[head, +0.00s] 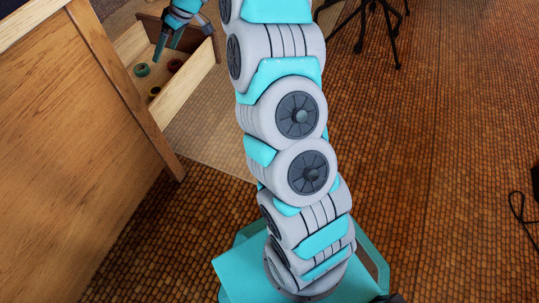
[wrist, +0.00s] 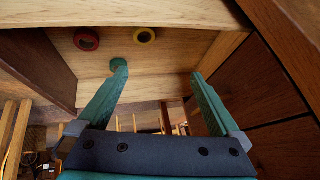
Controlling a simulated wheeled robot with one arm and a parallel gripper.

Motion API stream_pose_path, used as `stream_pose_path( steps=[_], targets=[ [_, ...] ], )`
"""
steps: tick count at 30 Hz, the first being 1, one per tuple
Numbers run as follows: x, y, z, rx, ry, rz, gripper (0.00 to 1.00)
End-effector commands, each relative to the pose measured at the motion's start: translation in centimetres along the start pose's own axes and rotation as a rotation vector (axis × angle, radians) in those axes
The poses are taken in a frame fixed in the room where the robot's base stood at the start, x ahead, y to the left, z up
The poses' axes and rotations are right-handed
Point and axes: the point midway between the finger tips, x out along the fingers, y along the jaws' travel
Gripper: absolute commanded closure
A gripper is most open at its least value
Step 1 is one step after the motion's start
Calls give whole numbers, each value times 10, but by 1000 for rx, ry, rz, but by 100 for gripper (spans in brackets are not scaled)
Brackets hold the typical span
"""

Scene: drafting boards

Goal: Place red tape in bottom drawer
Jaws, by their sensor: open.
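The red tape (head: 174,64) lies in a pulled-out wooden drawer (head: 203,61) at the upper left of the head view. The red tape also shows in the wrist view (wrist: 87,39), lying at the upper left on the drawer floor. I cannot tell which drawer level this is. My gripper (head: 167,50) is open and empty over the drawer. In the wrist view its fingers (wrist: 160,75) are spread apart, with the red tape beyond and left of them, not between them.
A green tape (head: 141,70) and a yellow tape (head: 155,91) also lie in the drawer. A finger partly covers the green tape in the wrist view. The large wooden cabinet (head: 60,130) stands at left. A black tripod (head: 385,22) stands at the top right. The tiled floor at right is mostly free.

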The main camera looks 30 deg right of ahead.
Motion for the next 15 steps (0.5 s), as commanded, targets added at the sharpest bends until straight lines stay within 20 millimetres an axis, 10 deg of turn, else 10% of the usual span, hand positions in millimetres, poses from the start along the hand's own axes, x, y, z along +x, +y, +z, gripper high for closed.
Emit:
stream_pose_path(
  steps=[15],
  targets=[
    [-94, -184, 105, 223, -269, 8, 0]
  ],
)
